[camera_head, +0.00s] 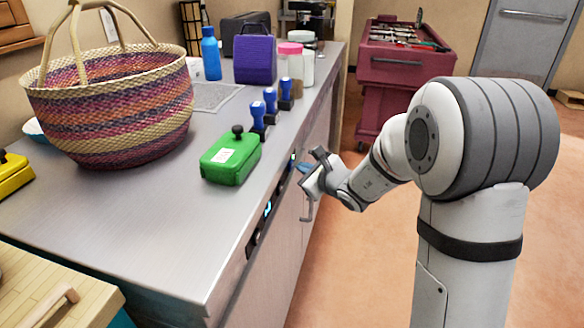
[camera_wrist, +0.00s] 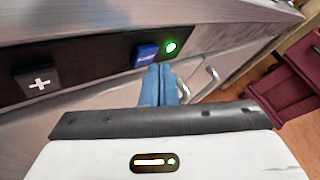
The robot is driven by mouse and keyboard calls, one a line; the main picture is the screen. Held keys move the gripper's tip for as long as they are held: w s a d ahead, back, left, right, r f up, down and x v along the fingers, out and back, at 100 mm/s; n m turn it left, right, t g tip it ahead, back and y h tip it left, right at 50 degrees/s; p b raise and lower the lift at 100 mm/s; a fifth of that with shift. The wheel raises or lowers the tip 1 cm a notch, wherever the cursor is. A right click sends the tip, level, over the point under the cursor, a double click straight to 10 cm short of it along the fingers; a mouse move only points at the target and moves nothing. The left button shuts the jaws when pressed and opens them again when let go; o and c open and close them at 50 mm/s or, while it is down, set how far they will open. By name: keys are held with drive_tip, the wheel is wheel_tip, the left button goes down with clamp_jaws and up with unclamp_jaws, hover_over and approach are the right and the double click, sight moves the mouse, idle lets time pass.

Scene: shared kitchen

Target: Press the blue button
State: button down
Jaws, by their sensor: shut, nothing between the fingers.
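The blue button (camera_wrist: 146,54) is a small square on the black control strip (camera_wrist: 95,63) on the counter's front, in the wrist view. A lit green light (camera_wrist: 171,46) is just right of it. My gripper (camera_wrist: 160,68) is shut and empty, its blue fingers side by side, with the tips just below and right of the button in the picture. I cannot tell whether they touch it. In the head view my gripper (camera_head: 301,167) is at the counter's front edge, and the button cannot be made out there.
A plus-marked button (camera_wrist: 40,80) is farther left on the strip. Door handles (camera_wrist: 212,74) stick out below. A red tool cart (camera_head: 400,65) stands beyond; floor to the right is open.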

drive_tip(key=shift+s+d, duration=0.1)
drive_tip(key=shift+d, duration=0.35)
drive_tip(key=s+d, duration=0.1)
drive_tip(key=d, duration=0.5)
idle(0.4)
